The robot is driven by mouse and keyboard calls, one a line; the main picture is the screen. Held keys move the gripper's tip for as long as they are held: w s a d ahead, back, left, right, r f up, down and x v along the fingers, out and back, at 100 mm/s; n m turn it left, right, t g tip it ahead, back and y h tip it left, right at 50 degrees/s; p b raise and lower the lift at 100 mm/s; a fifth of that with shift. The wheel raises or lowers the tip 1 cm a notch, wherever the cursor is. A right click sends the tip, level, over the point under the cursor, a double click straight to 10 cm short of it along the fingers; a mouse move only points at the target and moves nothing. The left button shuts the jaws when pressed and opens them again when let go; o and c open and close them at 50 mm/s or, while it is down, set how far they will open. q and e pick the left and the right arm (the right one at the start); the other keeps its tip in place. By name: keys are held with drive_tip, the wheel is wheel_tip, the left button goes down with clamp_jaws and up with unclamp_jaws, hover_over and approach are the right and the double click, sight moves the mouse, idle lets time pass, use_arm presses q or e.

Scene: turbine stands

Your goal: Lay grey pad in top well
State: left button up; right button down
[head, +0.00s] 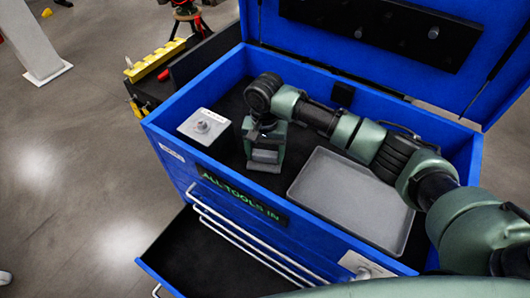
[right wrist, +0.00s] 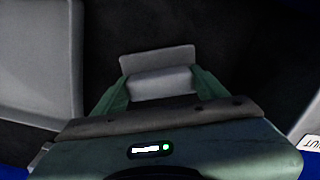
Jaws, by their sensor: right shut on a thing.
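A blue tool chest (head: 160,135) stands with its lid raised, and its top well has a dark floor (head: 232,105). My right gripper (head: 265,160) points down inside this well, between a light grey box and a grey tray. In the right wrist view, its green fingers (right wrist: 158,88) are closed on the sides of a grey pad (right wrist: 157,58). I cannot tell whether the pad touches the well floor. My left gripper is not in view.
The shallow grey tray (head: 350,195) lies to the right, under my right arm. A drawer (head: 200,260) is open at the front. The raised lid (head: 345,50) closes off the back.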

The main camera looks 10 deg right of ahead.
sight(265, 153)
drive_tip(key=shift+f, duration=0.2)
drive_tip(key=shift+c, duration=0.2)
unclamp_jaws()
drive_tip(key=shift+o, duration=0.2)
drive_tip(key=shift+f, duration=0.1)
wheel_tip(265, 153, up, 7)
drive_tip(key=p, duration=0.9)
idle(0.4)
